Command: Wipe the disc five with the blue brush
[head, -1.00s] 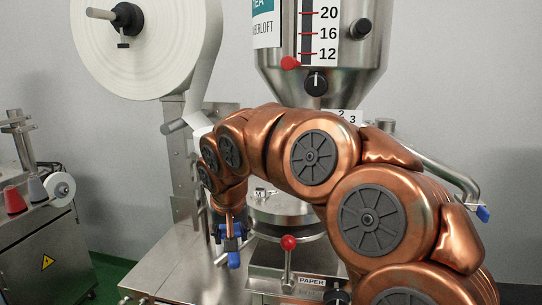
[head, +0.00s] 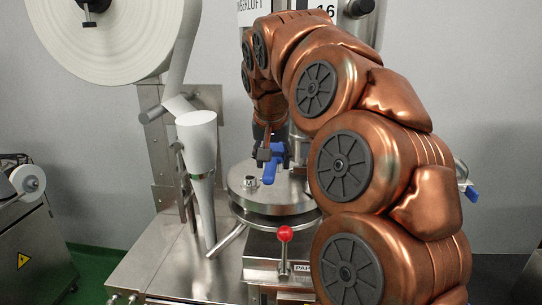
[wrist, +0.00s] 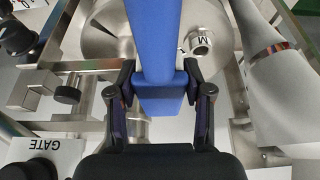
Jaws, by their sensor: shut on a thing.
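My gripper (head: 272,146) is shut on the blue brush (head: 270,168) and holds it over the round steel disc (head: 240,189) of the packing machine. In the wrist view the brush (wrist: 155,40) runs between the two dark fingers of my gripper (wrist: 161,80) and up out of the frame. The disc (wrist: 105,40) lies below and behind it there. I cannot tell whether the brush touches the disc. No number five is readable on the disc.
A grey-white cone-shaped tube (head: 197,145) stands left of the disc, under the large paper roll (head: 110,35). A red-knobbed lever (head: 285,234) stands in front of the disc. A steel nut-like fitting (head: 250,182) sits on the disc's top.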

